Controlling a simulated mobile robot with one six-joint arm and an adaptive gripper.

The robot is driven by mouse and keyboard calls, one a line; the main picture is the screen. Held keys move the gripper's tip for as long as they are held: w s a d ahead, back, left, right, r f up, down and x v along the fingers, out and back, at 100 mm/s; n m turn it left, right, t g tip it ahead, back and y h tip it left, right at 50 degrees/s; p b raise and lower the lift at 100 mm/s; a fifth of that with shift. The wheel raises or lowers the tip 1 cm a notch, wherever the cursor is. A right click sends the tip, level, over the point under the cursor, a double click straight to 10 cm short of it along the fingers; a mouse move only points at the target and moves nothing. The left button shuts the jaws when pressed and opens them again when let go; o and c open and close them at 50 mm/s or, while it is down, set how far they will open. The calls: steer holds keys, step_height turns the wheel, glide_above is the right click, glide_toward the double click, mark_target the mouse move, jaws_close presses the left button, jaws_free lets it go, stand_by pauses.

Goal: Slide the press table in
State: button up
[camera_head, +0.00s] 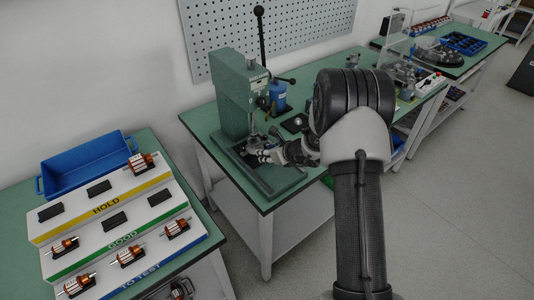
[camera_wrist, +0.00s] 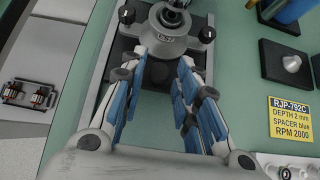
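The green press (camera_head: 237,95) with its black lever stands on the green bench in the head view. Its press table, with a round grey fixture (camera_wrist: 166,40) and black knobs at its corners, lies ahead of my gripper in the wrist view. It sits over a dark base plate with rails. In the head view my gripper (camera_head: 264,157) is low in front of the press column.
A yellow label (camera_wrist: 290,119) and a dark block (camera_wrist: 285,61) lie right of my gripper.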

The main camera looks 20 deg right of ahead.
steer(key=shift+p+v, duration=0.3)
steer(key=shift+v, duration=2.55)
steer(key=shift+a, duration=0.1)
